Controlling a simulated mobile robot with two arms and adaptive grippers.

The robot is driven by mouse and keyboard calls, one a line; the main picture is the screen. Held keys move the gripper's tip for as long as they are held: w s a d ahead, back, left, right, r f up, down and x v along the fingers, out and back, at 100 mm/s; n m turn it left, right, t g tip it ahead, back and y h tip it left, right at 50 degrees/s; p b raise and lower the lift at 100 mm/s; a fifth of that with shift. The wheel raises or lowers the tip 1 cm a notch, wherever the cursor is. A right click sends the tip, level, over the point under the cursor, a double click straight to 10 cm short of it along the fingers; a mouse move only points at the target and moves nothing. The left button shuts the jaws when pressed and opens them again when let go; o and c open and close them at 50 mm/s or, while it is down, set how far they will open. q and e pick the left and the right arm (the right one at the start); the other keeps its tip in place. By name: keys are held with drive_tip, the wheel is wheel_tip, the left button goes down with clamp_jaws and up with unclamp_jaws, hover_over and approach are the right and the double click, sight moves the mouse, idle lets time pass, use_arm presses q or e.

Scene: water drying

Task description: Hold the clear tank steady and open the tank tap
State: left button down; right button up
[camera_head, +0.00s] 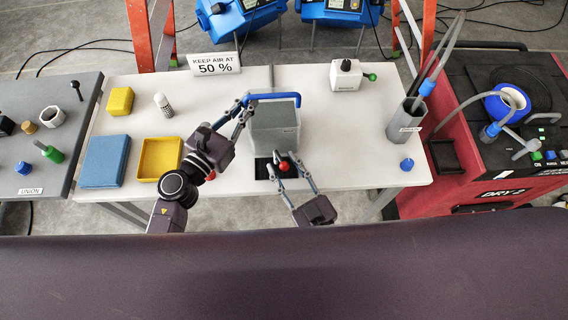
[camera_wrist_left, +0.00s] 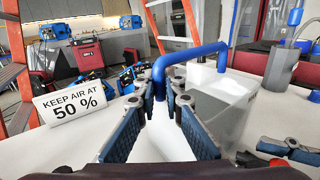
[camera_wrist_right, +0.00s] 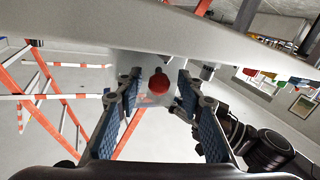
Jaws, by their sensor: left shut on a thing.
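The clear tank (camera_head: 275,130), a grey see-through box with a blue handle (camera_head: 272,96) over its top, stands upright on the white table. My left gripper (camera_head: 242,106) is shut on the left end of the handle; the left wrist view shows its fingers on both sides of the handle's upright leg (camera_wrist_left: 160,85). The red tap knob (camera_head: 283,166) is low at the tank's near side. My right gripper (camera_head: 285,163) is open, with its fingers on either side of the knob. In the right wrist view, the round knob (camera_wrist_right: 158,82) shows between the fingers with gaps on both sides.
A dark tray (camera_head: 262,172) lies beneath the tap. A sign (camera_head: 214,65) reads "KEEP AIR AT 50 %". A grey container (camera_head: 405,120) stands right.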

drive_tip(key=shift+w+a, duration=0.15)
drive_tip(key=shift+w, duration=0.1)
clamp_jaws()
drive_tip(key=shift+y, duration=0.3)
drive_tip(key=shift+w+d+n+g+y, duration=0.15)
drive_tip(key=shift+d+n+g+y, duration=0.1)
drive_tip(key=shift+n+g+y, duration=0.4)
drive_tip(key=shift+w+d+n+g+y, duration=0.15)
drive_tip(key=shift+d+n+g+y, duration=0.1)
drive_tip(key=shift+n+g+y, duration=0.35)
